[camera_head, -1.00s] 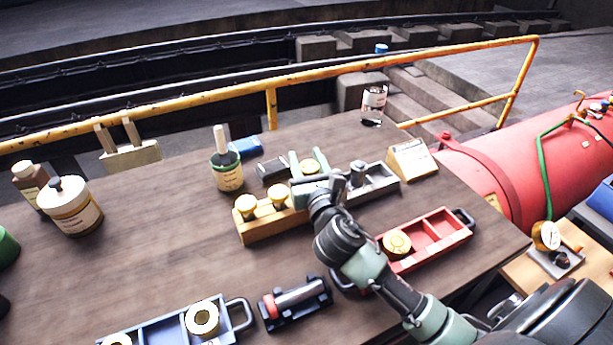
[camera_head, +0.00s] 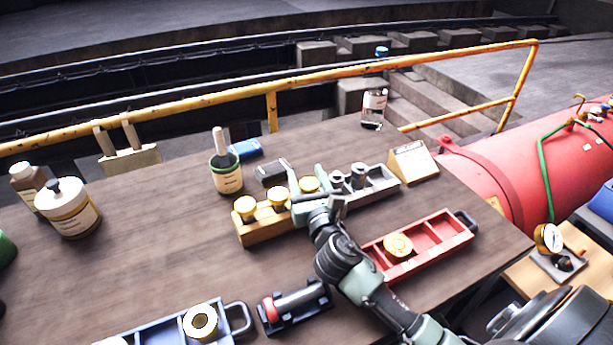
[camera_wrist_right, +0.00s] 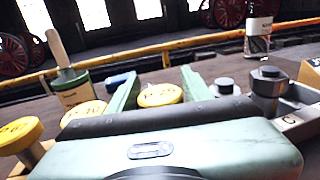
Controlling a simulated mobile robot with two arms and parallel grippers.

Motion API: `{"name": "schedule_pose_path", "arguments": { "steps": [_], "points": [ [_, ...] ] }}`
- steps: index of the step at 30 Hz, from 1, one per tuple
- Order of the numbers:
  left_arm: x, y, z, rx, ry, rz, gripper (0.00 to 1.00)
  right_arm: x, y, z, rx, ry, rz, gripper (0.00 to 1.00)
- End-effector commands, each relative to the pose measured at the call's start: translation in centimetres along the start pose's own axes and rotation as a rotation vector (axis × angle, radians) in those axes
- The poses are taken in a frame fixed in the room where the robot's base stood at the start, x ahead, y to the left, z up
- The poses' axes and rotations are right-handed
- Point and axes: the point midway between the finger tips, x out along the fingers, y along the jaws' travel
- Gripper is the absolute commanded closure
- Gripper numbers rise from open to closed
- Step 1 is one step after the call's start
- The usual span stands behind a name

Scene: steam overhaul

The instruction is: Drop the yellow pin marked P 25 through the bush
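My right gripper (camera_head: 307,190) is over the rack on the table, its two green fingers on either side of a yellow-capped pin (camera_head: 309,184). In the right wrist view the fingers appear to touch the cap (camera_wrist_right: 160,95); its marking is too small to read surely. The pin's lower end is hidden by the gripper. Two more yellow pins stand to its left, in the wooden rack (camera_head: 262,232). A brass bush-like ring (camera_head: 200,321) lies in the blue tray, and a brass piece (camera_head: 398,246) in the red tray. My left gripper is not in view.
Grey posts (camera_head: 357,176) stand in a grey rack just right of the pin. The red tray (camera_head: 443,225), the blue tray (camera_head: 165,330) and a black cradle with a cylinder (camera_head: 295,306) lie nearer. A green pot (camera_head: 226,175) stands behind. The table's left middle is clear.

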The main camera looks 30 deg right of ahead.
Motion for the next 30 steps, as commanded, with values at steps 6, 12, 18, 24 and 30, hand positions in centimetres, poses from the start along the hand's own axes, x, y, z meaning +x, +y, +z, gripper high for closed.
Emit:
{"name": "schedule_pose_path", "arguments": {
  "steps": [6,12,18,24,30],
  "points": [
    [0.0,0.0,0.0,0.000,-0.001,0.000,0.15,-0.5,0.0,0.2,-0.001,0.001,0.001,0.50],
    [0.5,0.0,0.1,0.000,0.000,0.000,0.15,-4.2,0.0,0.0,0.000,0.002,0.002,0.50],
    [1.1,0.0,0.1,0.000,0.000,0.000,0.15,-8.6,0.0,0.0,0.000,0.003,0.002,0.50],
    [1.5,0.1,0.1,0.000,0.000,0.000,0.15,-11.3,0.0,0.1,0.000,0.002,0.000,0.50],
    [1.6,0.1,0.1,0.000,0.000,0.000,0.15,-12.0,0.0,0.3,0.001,0.000,-0.001,0.50]
  ]
}}
